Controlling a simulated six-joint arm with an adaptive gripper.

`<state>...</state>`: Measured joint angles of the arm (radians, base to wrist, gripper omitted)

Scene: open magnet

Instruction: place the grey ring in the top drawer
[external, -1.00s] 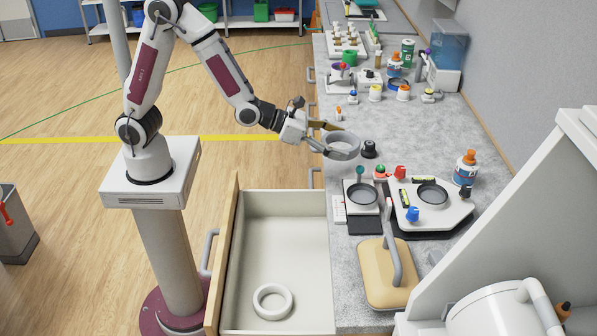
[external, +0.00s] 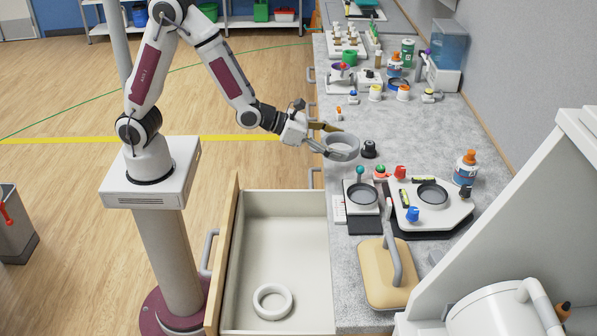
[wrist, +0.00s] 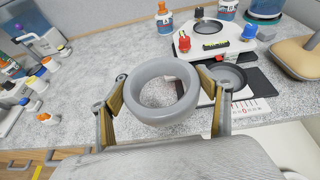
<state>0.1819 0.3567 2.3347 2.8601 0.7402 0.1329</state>
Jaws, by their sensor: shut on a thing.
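The grey ring (external: 341,147) is between the fingers of my gripper (external: 326,140), at the left edge of the grey counter. In the wrist view the grey ring (wrist: 164,92) fills the middle, with the brown-padded fingers of my gripper (wrist: 165,97) shut on its two sides. The top drawer (external: 303,213) is pulled open below the counter, nearer the camera than my gripper. A white ring (external: 272,301) lies flat inside it, toward its near end.
A black knob-like piece (external: 369,149) stands just right of the held ring. A white device with a round dish (external: 432,194) and a tan block with a handle (external: 388,273) are on the counter. Several bottles and jars stand farther back.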

